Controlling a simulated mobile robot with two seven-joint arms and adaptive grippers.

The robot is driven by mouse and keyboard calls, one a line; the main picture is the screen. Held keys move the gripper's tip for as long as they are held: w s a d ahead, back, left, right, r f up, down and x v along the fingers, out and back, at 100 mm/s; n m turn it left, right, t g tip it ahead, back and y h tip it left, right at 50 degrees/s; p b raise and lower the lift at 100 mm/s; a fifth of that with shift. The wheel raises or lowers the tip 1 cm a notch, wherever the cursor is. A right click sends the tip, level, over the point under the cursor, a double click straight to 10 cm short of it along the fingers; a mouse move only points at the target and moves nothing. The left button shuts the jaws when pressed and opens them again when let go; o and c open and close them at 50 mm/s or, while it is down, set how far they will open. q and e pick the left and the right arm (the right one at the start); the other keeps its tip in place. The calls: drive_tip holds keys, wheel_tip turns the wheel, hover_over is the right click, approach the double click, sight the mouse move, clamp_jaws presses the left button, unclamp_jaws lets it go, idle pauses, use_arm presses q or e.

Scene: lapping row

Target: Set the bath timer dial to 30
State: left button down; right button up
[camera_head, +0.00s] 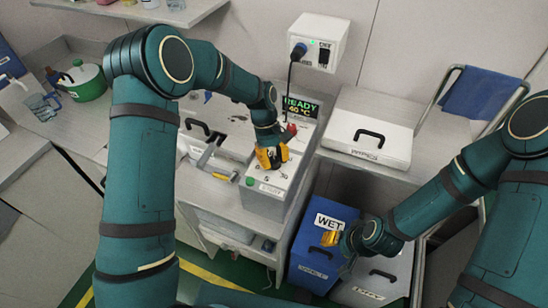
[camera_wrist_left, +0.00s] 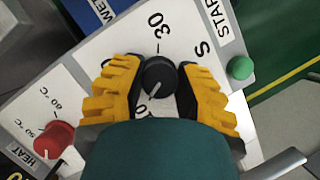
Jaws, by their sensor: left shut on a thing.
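The bath timer dial (camera_wrist_left: 159,77) is a black round knob on the white sloped panel (camera_wrist_left: 105,55). My left gripper (camera_wrist_left: 158,84) has its yellow fingers closed on the dial's two sides. The dial's white pointer line points down-left in the wrist view, towards a partly hidden mark near the gripper body and away from the printed 30 (camera_wrist_left: 157,20). In the head view my left gripper (camera_head: 271,158) hides the dial. My right gripper (camera_head: 333,238) is by the blue WET bin (camera_head: 322,250); its finger opening is too small to tell.
A red HEAT knob (camera_wrist_left: 52,139) and a green START button (camera_wrist_left: 240,68) flank the dial. The display (camera_head: 300,107) reads READY and 40 °C.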

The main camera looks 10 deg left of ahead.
use_arm(q)
drive_tip(key=m+g+y, duration=0.1)
drive_tip(key=m, duration=0.2)
drive_tip(key=shift+s+f+m, duration=0.1)
drive_tip(key=shift+f+m, duration=0.05)
drive_tip(key=shift+m, duration=0.25)
drive_tip(key=m+y, duration=0.1)
drive_tip(key=m, duration=0.2)
drive_tip(key=shift+m+y, duration=0.3)
drive_tip(key=m+y, duration=0.1)
drive_tip(key=m, duration=0.2)
drive_tip(key=shift+m, duration=0.3)
drive_tip(key=m+y, duration=0.1)
drive_tip(key=m, duration=0.2)
drive_tip(key=shift+m+t+y, duration=0.3)
drive_tip(key=shift+y, duration=0.1)
drive_tip(key=m+t+y, duration=0.1)
drive_tip(key=m, duration=0.2)
drive_tip(key=shift+m, duration=0.3)
drive_tip(key=m+t, duration=0.1)
drive_tip(key=m, duration=0.2)
drive_tip(key=shift+m+y+b, duration=0.3)
drive_tip(key=shift+m+b, duration=0.05)
drive_tip(key=shift+m, duration=0.05)
drive_tip(key=m+t, duration=0.1)
drive_tip(key=m, duration=0.2)
drive_tip(key=shift+m+t+b, duration=0.35)
drive_tip(key=shift+m+t, duration=0.55)
drive_tip(key=shift+m, duration=1)
